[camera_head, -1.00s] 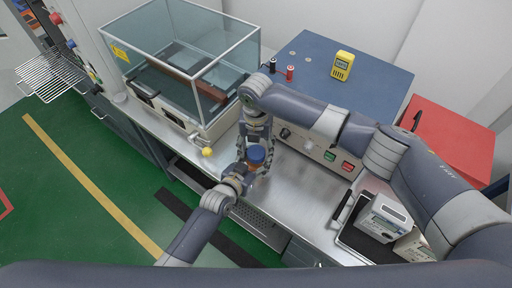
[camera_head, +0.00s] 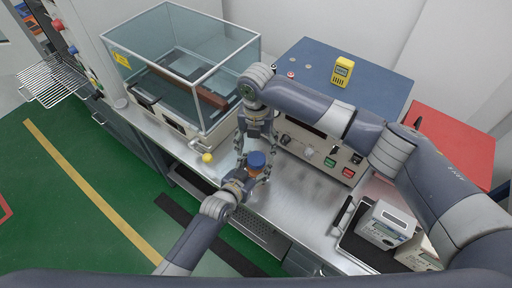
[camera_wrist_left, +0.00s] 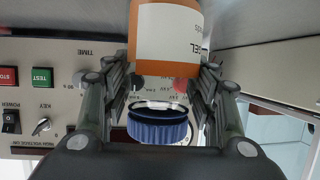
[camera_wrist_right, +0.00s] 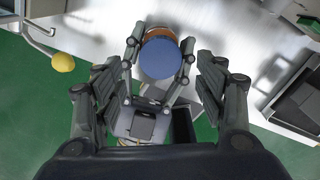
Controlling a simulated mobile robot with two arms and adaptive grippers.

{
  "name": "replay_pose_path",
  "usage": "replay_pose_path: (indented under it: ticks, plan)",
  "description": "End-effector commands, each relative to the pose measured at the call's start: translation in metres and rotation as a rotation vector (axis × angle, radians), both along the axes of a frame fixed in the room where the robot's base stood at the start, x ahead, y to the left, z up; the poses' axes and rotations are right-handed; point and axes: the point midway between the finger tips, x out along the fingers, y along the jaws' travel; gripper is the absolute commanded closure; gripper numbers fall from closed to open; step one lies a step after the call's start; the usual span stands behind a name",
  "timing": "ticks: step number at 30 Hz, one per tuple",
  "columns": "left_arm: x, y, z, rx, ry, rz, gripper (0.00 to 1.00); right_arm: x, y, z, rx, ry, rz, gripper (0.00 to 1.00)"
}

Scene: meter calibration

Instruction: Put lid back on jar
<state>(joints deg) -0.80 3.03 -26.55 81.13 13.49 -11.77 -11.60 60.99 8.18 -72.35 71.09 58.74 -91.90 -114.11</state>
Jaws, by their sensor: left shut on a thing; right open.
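An orange jar (camera_wrist_left: 165,38) with a white label is held upright between the fingers of my left gripper (camera_head: 245,180). In the head view the jar (camera_head: 256,171) has the blue lid (camera_head: 257,159) directly above its body. My right gripper (camera_head: 257,143) is open above the lid. In the right wrist view its fingers are spread on either side of the lid (camera_wrist_right: 160,58), not touching it.
A large glass tank (camera_head: 180,70) stands behind at left. A blue-topped tester (camera_head: 320,85) with a yellow meter (camera_head: 342,72) on it stands behind at right. White meters (camera_head: 385,223) sit at lower right.

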Motion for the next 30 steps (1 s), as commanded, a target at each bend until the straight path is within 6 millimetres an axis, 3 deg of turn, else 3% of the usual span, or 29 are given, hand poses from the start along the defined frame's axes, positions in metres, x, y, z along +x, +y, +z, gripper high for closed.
replay_pose_path:
  ticks: [3,15,25,30]
  plan:
    - [-0.002,0.0,-0.003,0.001,0.007,-0.001,1.0,0.0,0.0,0.001,0.0,-0.001,0.009,0.45]
    - [-0.002,0.0,-0.003,0.001,0.007,-0.001,1.0,0.0,-0.001,0.034,-0.002,0.0,0.294,0.45]
    - [-0.002,0.0,-0.003,0.001,0.007,-0.001,1.0,0.0,0.0,0.032,-0.001,0.001,0.298,0.45]
    - [-0.002,0.0,-0.003,0.001,0.007,-0.001,1.0,-0.001,0.0,0.016,-0.001,0.004,0.298,0.45]
